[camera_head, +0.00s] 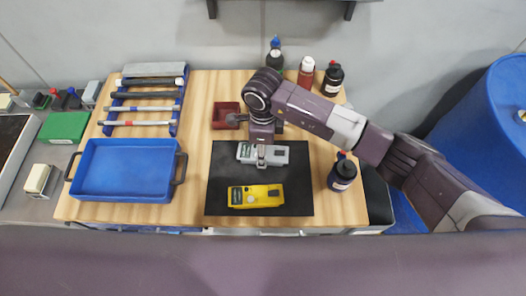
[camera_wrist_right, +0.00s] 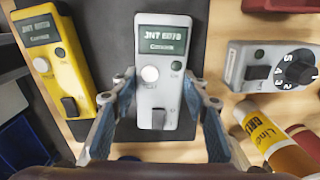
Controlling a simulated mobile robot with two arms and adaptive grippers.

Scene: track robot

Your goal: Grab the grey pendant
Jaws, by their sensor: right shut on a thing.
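The grey pendant (camera_head: 272,154) lies on the black mat (camera_head: 222,172) on the wooden table. In the right wrist view the grey pendant (camera_wrist_right: 162,60) shows its screen, a white knob and a black switch. My right gripper (camera_head: 262,162) is over it from above. In the wrist view my right gripper's (camera_wrist_right: 160,90) fingers are shut on the pendant, one on each long side. My left gripper is in neither view.
A yellow pendant (camera_head: 262,196) lies close by on the mat. A red bin (camera_head: 226,110), blue tray (camera_head: 126,170) and dark bottle (camera_head: 342,174) stand around the mat.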

